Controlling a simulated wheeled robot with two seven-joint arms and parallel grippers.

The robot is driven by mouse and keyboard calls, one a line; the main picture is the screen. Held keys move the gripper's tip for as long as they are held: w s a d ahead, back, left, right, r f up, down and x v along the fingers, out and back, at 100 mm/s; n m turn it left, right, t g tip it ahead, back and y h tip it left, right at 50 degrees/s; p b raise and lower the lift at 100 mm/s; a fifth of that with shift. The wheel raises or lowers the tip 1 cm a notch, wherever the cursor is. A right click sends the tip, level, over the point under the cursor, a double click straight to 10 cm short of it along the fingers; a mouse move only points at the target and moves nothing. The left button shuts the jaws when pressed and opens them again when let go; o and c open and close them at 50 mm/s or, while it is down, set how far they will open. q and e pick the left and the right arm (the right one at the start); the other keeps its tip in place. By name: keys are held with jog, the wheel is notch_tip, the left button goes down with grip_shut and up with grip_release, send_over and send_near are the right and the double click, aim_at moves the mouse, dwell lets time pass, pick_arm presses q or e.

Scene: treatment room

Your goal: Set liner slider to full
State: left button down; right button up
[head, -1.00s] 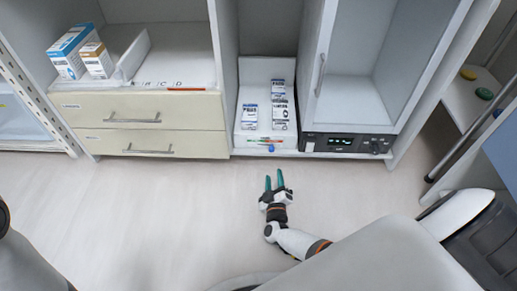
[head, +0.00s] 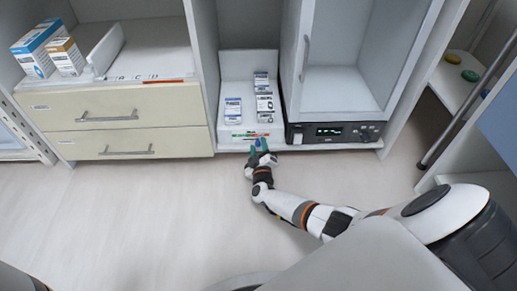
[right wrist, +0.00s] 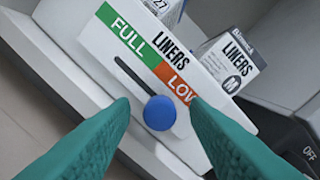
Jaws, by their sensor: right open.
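The liner slider is a round blue knob (right wrist: 159,113) on a dark slot (right wrist: 130,76) in the front of a white liner dispenser (head: 228,128). In the right wrist view the label above the slot reads FULL on green (right wrist: 127,35) at the left and LOW on orange (right wrist: 176,82) at the right. The knob sits toward the LOW side, with bare slot running toward FULL. My right gripper (head: 260,150) is open at the dispenser front, its teal fingers on either side of the knob. I cannot tell whether they touch it. My left gripper is out of view.
Liner boxes (head: 264,104) stand on the dispenser. A black control panel (head: 335,132) under a glass-front cabinet is close at the right. Cream drawers (head: 127,116) are at the left. The floor in front is clear.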

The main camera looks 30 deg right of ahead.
aim_at(242, 140)
grip_shut()
jog(key=shift+w+a+r, duration=0.1)
jog(key=shift+w+a, duration=0.05)
jog(key=shift+a, duration=0.1)
jog(key=w+a, duration=0.1)
jog(key=a, duration=0.1)
jog(key=w+a, duration=0.1)
jog(key=a, duration=0.1)
jog(key=shift+w+p, duration=0.2)
jog(key=shift+p, duration=0.15)
jog(key=shift+a, duration=0.1)
jog(key=shift+w, duration=0.1)
grip_release()
jog(key=shift+a, duration=0.15)
